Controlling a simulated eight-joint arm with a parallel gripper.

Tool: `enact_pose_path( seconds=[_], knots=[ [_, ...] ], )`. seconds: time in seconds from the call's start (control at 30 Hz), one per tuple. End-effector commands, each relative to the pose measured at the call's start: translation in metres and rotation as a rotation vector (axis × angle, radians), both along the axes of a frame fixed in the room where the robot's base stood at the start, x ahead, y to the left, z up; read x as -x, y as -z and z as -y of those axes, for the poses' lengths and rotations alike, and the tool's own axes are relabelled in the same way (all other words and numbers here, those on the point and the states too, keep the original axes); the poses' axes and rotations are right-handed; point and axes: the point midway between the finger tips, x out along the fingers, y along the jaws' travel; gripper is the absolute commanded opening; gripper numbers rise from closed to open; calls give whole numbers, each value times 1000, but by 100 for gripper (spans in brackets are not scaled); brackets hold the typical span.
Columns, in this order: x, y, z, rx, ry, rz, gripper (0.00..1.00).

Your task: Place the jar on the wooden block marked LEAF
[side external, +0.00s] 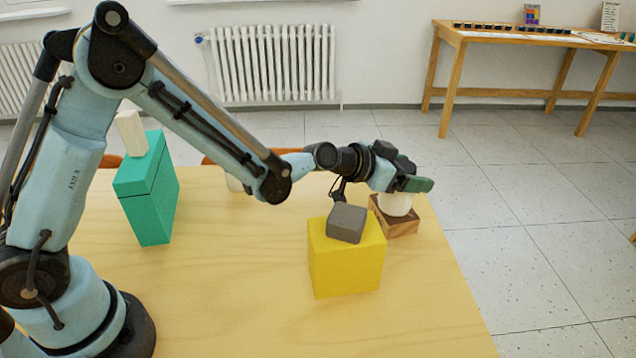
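A white jar (396,206) stands upright on or just over a brown wooden block (403,229) near the right edge of the table. Any marking on the block is not readable from here. My gripper (412,184) is at the top of the jar, with a green-padded finger across its upper part. The finger hides the jar's top, and the other finger is not clearly seen. I cannot tell whether the fingers press on the jar, or whether its base touches the block.
A yellow block (345,268) with a grey block (346,223) on top stands in front of the wooden block. A tall green box (150,200) with a cream block (130,133) on it stands at left. The front table is clear.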

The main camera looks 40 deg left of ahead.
Motion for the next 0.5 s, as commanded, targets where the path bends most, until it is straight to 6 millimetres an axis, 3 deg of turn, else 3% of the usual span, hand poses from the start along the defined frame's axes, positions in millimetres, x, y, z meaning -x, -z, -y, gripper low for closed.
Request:
enact_pose_path(
  seconds=[0.5],
  knots=[
    [6, -6, -4, 0, -1, 0, 90]
  ],
)
